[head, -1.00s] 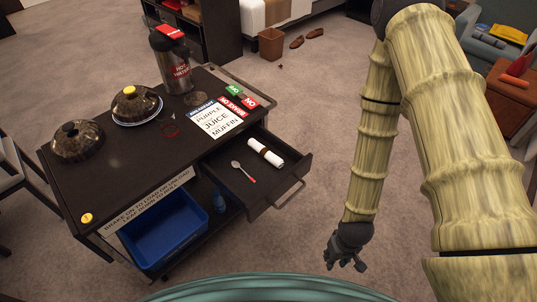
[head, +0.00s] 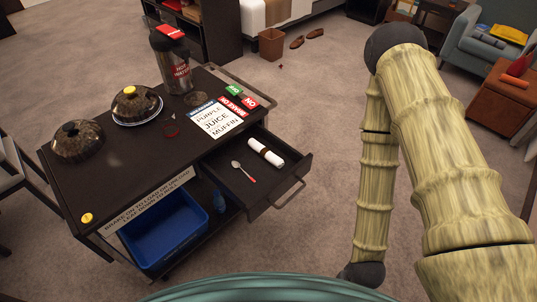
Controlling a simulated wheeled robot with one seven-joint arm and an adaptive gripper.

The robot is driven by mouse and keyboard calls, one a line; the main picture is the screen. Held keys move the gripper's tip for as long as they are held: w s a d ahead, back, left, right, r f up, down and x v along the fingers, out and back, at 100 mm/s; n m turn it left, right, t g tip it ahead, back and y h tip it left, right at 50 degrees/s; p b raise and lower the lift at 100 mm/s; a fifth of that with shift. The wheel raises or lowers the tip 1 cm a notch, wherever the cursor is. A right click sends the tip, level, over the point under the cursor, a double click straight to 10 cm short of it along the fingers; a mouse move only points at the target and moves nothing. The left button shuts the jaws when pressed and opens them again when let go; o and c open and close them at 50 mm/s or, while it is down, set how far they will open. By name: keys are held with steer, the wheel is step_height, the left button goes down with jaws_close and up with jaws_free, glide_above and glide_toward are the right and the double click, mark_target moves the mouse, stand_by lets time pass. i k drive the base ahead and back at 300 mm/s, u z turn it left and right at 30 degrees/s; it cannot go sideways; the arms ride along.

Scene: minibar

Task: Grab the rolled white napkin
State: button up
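The rolled white napkin (head: 276,158) lies in the open drawer (head: 240,194) of the dark cart, with a brown band around its middle. A spoon (head: 243,171) lies to its left in the same drawer. My arm hangs on the right side of the head view, apart from the cart. My gripper is not visible; only the dark joint at the lower end of the forearm shows near the bottom edge.
The dark cart (head: 110,170) carries two domed dishes, a hot water flask (head: 171,62), a menu card (head: 215,120) and red and green tags. A blue bin (head: 165,228) sits on its lower shelf. The drawer handle (head: 290,193) sticks out to the right. Carpet lies clear between the drawer and my arm.

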mark_target(264, 152)
steer(key=z, duration=1.3)
steer(key=i, duration=0.5)
steer(key=u, duration=1.2)
